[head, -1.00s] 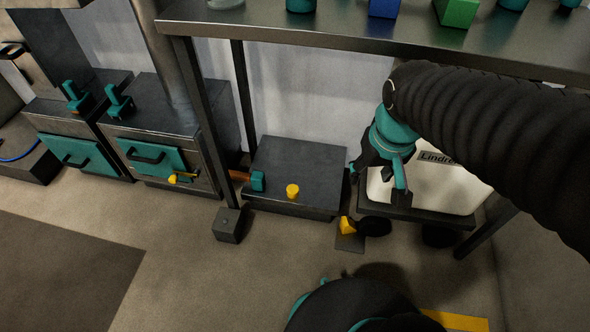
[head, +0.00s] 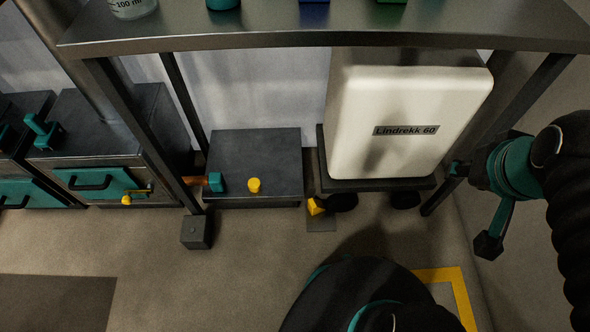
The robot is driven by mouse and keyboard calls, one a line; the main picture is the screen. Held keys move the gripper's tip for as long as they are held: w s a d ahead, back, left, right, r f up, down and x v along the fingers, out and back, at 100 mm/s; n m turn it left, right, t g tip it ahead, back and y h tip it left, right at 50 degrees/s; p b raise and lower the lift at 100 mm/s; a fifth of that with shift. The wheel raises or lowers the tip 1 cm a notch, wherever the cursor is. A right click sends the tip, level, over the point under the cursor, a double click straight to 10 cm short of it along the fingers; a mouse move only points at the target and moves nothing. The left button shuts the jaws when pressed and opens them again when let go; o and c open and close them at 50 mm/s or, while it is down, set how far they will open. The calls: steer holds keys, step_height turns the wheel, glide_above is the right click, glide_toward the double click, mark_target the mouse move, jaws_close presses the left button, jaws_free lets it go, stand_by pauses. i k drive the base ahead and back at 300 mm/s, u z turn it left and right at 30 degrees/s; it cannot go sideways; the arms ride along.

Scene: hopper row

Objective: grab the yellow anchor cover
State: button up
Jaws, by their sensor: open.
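A small yellow angular piece (head: 315,205), which looks like the anchor cover, sits low on a flat plate on the floor. It is just left of the dark casters under the white Lindrekk 60 container (head: 385,115). My gripper (head: 472,207) is at the right, beside the container's dark base and well to the right of the yellow piece. Its fingers are spread and nothing shows between them.
A dark low box (head: 254,155) with a yellow knob (head: 254,185) stands left of the yellow piece. A bench (head: 320,38) with thin legs overhangs both. Furnaces with teal doors (head: 95,181) stand at the left. The floor in front is mostly clear.

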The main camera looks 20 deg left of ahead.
mark_target(253, 183)
steer(key=z, duration=2)
steer(key=k, duration=2.6)
steer(key=u, duration=2.05)
